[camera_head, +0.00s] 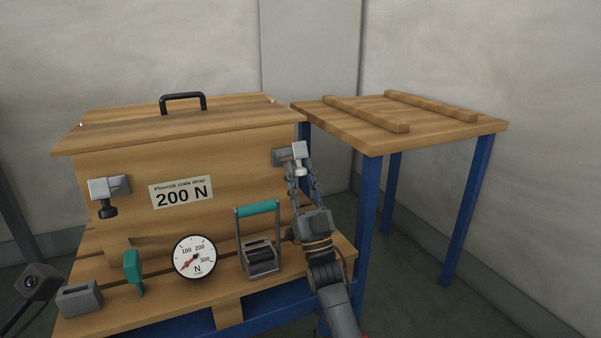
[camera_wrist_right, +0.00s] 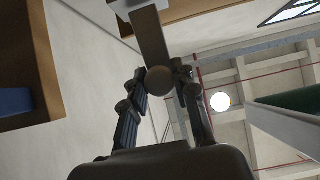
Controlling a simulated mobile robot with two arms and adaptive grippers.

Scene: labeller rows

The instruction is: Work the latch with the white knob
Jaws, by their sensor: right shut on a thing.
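The latch with the white knob (camera_head: 300,172) is at the right end of the front of the wooden crate (camera_head: 230,160). Its metal body (camera_head: 299,151) sticks out from the crate, with the knob hanging below. My right gripper (camera_head: 301,176) comes up from below and is shut on the knob, one finger on each side. In the right wrist view the round knob (camera_wrist_right: 159,80) looks grey in shade, between the fingertips, below the latch bar (camera_wrist_right: 150,38). A second latch with a black knob (camera_head: 107,211) is at the crate's left.
A gauge (camera_head: 195,257) marked N, a teal-handled strap tool (camera_head: 259,240), a teal piece (camera_head: 133,268) and a grey block (camera_head: 80,298) are on the ledge before the crate. A blue-legged table (camera_head: 375,125) with a slatted top stands right. The crate lid (camera_head: 180,122) has a black handle.

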